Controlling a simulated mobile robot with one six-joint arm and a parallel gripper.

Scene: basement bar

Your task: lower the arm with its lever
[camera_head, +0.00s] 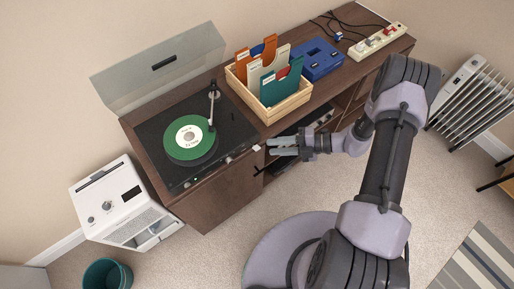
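The black turntable (229,134) sits on the left end of the wooden cabinet, its clear lid (160,68) raised. A green record (180,148) with a white label lies on its platter. The silver tonearm (213,106) runs from the back right toward the record's right edge; I cannot tell whether its tip is raised or touching. The arm's lever is too small to make out. My gripper (271,146) is to the right of the turntable, in front of the cabinet's front edge. Its two fingers point left with a gap between them, and nothing shows between them.
A wooden crate (288,108) of record sleeves stands just right of the turntable. Behind it are a blue case (318,60) and a power strip (377,41) with cables. A white appliance (122,205) stands left of the cabinet, a teal bin (107,274) in front. A radiator (470,98) is at right.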

